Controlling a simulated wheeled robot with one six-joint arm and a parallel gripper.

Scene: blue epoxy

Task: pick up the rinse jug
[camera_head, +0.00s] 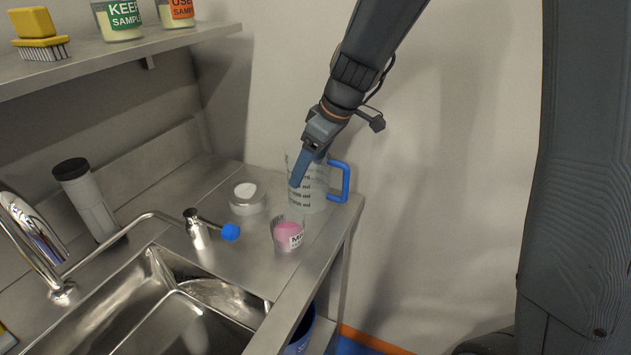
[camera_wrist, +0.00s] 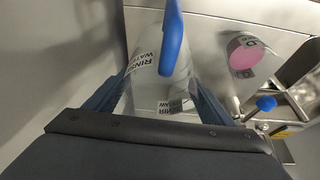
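The rinse jug (camera_head: 312,191) is a clear jug with dark scale marks and a blue handle, upright at the far right end of the steel counter. In the wrist view the jug (camera_wrist: 158,88) shows a "RINSE WATER" label and its blue handle points away from my gripper. My gripper (camera_head: 295,184) reaches down to the jug from above, one blue finger showing in front of it. In the wrist view my gripper (camera_wrist: 158,80) has its fingers spread, one on either side of the jug. Whether they touch its walls is hard to tell.
A cup of pink liquid (camera_head: 288,233) stands close in front of the jug. A white round dish (camera_head: 247,198) is left of it. A tap with a blue knob (camera_head: 230,232) and the sink (camera_head: 170,310) lie further left. A wall rises behind; the counter edge is close on the right.

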